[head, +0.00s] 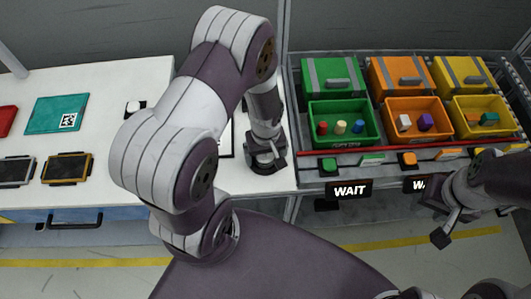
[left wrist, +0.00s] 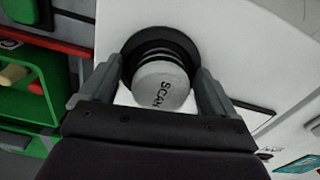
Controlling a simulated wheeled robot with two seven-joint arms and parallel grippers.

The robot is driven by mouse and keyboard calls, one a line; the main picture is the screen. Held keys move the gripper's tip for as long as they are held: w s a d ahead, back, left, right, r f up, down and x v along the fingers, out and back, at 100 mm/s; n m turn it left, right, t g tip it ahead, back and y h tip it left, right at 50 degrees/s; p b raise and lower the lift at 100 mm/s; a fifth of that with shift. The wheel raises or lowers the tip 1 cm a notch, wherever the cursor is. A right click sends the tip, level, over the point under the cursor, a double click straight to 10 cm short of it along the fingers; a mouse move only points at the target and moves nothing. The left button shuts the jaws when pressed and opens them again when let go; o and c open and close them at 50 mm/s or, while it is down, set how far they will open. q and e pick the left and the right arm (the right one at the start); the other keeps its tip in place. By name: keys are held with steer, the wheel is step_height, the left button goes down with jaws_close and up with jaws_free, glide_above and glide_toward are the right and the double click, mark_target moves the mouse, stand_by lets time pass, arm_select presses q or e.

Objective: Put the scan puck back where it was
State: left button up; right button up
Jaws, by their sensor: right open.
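The scan puck (left wrist: 162,88) is a pale grey knob marked SCAN, with a dark ribbed neck and a wide black ring around its far end. In the left wrist view it sits between the two fingers of my left gripper (left wrist: 158,75). I cannot tell whether the fingers press on it or stand just clear. In the head view my left gripper (head: 266,160) is low over the white table's right edge, and the puck is hidden there. My right gripper (head: 443,222) is open and empty at the right, in front of the bins.
Green (head: 343,122), orange (head: 413,120) and yellow (head: 483,117) bins with small parts stand right of the white table (head: 110,192). A WAIT sign (head: 349,190) hangs below. A teal panel (head: 57,113), dark frames and a small black-and-white item (head: 135,108) lie left.

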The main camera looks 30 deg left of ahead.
arm_select(q)
steer(key=s+d+r+m, duration=0.1)
steer(key=r+m, duration=0.3)
steer(key=r, duration=0.4)
steer(key=s+d+r+m+t, duration=0.1)
steer(key=s+r+m, duration=0.2)
steer(key=r, duration=0.6)
steer(key=shift+r+m, duration=0.3)
steer(key=shift+m, duration=0.3)
steer(key=shift+w, duration=0.1)
